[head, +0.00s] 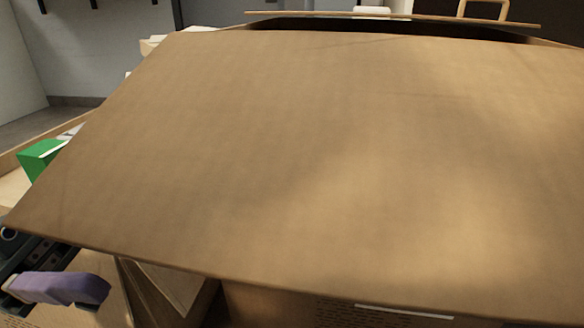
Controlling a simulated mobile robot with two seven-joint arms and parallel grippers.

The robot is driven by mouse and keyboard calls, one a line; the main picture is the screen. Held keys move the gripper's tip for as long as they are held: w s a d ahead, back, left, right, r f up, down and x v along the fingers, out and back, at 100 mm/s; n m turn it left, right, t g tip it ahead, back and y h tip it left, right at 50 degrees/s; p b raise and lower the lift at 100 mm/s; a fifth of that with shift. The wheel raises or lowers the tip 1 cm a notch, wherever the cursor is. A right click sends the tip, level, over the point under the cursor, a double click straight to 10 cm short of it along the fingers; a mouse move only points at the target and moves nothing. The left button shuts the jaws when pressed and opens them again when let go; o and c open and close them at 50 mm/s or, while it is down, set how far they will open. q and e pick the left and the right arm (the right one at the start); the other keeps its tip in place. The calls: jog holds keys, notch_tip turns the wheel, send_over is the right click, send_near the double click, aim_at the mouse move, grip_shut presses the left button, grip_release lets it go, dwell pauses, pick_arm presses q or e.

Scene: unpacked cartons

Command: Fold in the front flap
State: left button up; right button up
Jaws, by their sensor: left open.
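The front flap (330,160) is a wide brown cardboard panel that fills most of the head view. It extends from the carton's opening towards me, its near edge running across the bottom of the picture. The dark carton opening (330,24) shows as a thin strip beyond it; the inside is mostly hidden. My left gripper (85,288), with a purple finger, is at the lower left, just below the flap's near left corner. It is open, with no object visible in it; part of it is hidden by the flap. My right gripper is not in view.
Another flap (440,19) shows edge-on at the far side of the opening. A green box (40,152) lies left of the flap. Cardboard surfaces (290,308) show below the flap's near edge. A grey wall (110,50) stands at the back left.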

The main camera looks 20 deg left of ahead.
aim_at(171, 241)
pick_arm(q)
jog(key=x, duration=0.2)
jog(key=w+x, duration=0.1)
jog(key=x, duration=0.2)
jog(key=shift+d+r, duration=0.2)
jog(key=shift+s+d+r, duration=0.1)
jog(key=shift+d+r, duration=0.05)
jog(key=shift+d, duration=0.3)
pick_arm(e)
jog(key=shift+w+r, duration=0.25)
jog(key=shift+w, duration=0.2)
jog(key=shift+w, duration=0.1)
pick_arm(q)
grip_shut()
dwell(0.3)
